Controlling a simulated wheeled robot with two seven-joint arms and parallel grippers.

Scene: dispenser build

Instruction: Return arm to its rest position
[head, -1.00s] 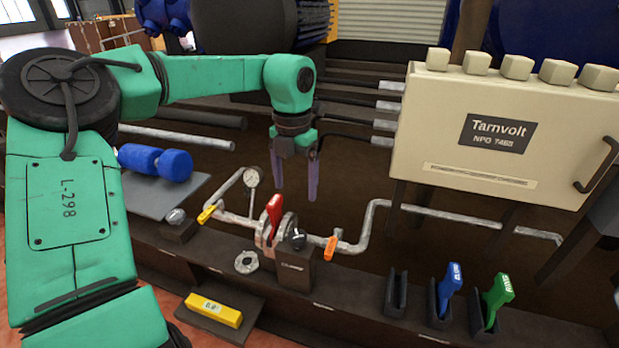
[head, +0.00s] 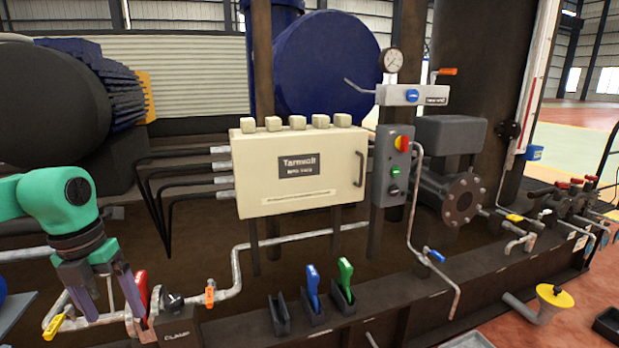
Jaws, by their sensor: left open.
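My left arm, green with a dark wrist, comes in from the left edge of the head view. Its gripper (head: 103,310) points down and is open, with nothing seen between its two purple-grey fingers. The fingers show in front of the pipework, just left of the red lever (head: 141,288) by the clamp block (head: 176,325). I cannot tell whether they touch anything. My right arm and gripper are not in view.
A beige Tarnvolt cabinet (head: 297,175) stands mid-picture, with a control post (head: 390,165) to its right. Blue (head: 312,285) and green (head: 345,278) handles stand in dark holders, beside an empty holder (head: 278,314). A yellow funnel (head: 555,296) is at lower right.

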